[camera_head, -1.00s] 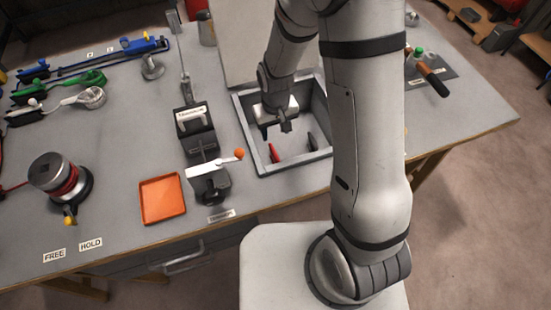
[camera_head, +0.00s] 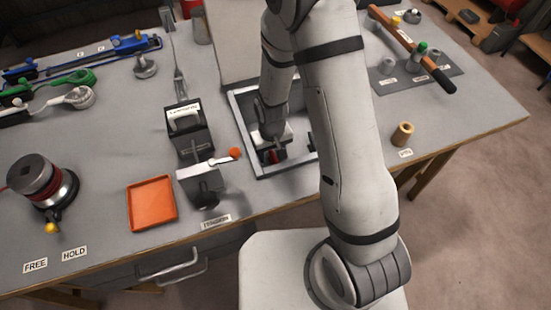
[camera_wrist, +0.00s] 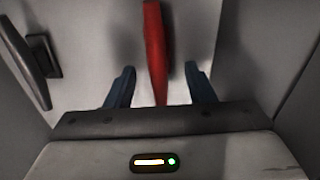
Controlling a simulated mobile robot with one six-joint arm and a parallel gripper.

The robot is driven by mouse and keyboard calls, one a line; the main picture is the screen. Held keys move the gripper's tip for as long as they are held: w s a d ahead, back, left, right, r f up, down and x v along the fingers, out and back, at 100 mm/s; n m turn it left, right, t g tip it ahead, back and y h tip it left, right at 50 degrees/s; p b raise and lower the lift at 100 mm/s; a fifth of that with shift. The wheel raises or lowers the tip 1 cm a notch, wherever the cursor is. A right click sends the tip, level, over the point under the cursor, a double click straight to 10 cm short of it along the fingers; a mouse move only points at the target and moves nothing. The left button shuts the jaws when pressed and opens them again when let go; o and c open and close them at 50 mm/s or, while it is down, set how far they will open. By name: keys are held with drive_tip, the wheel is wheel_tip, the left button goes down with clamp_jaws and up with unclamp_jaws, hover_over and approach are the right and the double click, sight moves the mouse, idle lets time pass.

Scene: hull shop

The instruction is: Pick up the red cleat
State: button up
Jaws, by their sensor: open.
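The red cleat (camera_wrist: 155,52) stands in the grey open-topped box (camera_head: 244,126) set in the bench. In the wrist view it lies between the two blue fingers of my gripper (camera_wrist: 160,88), with a gap on each side. My gripper is open and reaches down inside the box. In the head view my gripper (camera_head: 273,155) hides part of the cleat, and a bit of red (camera_head: 272,157) shows at the fingers. Whether the fingertips touch the box floor I cannot tell.
A dark cleat (camera_wrist: 38,66) stands beside the red one in the box. The box walls rise close around my gripper. An orange tray (camera_head: 152,203) and a black clamp-like fixture (camera_head: 205,185) are to the left. A tan cylinder (camera_head: 402,134) stands to the right.

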drive_tip(key=shift+f, duration=0.35)
drive_tip(key=shift+c, duration=0.2)
clamp_jaws()
drive_tip(key=shift+r, duration=0.15)
